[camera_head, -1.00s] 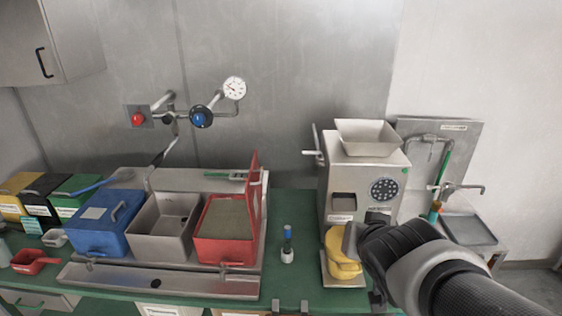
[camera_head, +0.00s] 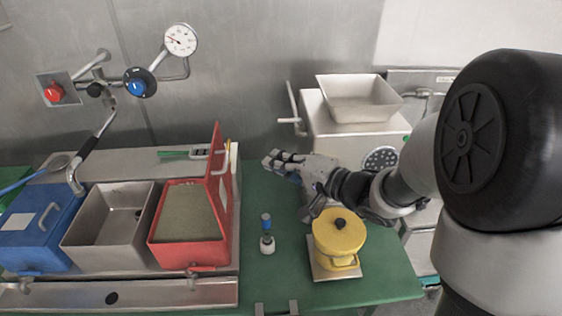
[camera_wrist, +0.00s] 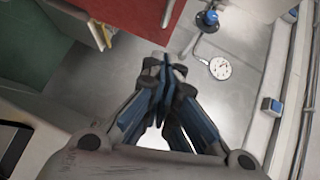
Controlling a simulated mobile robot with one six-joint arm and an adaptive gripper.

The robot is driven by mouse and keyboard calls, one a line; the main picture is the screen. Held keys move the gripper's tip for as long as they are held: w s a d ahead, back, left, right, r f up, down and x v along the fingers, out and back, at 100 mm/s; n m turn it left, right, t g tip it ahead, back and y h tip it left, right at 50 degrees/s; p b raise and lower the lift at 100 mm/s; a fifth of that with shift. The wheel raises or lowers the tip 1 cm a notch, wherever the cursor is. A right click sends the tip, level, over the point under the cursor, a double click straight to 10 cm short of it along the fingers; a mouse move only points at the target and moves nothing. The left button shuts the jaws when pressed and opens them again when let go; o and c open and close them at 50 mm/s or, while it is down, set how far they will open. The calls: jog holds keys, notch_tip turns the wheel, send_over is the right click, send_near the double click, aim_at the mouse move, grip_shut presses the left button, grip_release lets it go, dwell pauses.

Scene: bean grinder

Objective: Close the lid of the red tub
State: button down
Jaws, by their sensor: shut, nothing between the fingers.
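The red tub (camera_head: 175,252) stands at the right end of the steel tray, filled with a greyish-green material. Its red lid (camera_head: 217,180) stands upright, hinged open along the tub's right side, with a metal handle on its outer face. My gripper (camera_head: 270,160) is shut and empty, to the right of the lid and apart from it, pointing left. In the wrist view my gripper's fingers (camera_wrist: 165,68) are together. A red panel at the top of that view looks like the lid (camera_wrist: 150,15).
A steel bin (camera_head: 85,247) and a blue tub (camera_head: 30,245) stand left of the red tub. A small blue-topped bottle (camera_head: 267,243) and a yellow pot (camera_head: 340,238) stand on the green counter, right of the tray. The grinder (camera_head: 325,125) is behind my arm. Valves and a gauge (camera_head: 181,40) are on the wall.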

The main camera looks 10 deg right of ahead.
jog(key=w+a+f+b, duration=0.2)
jog(key=w+a+b, duration=0.1)
jog(key=w+a, duration=0.2)
jog(key=a, duration=0.2)
jog(key=shift+a+f, duration=0.2)
jog(key=shift+a, duration=0.2)
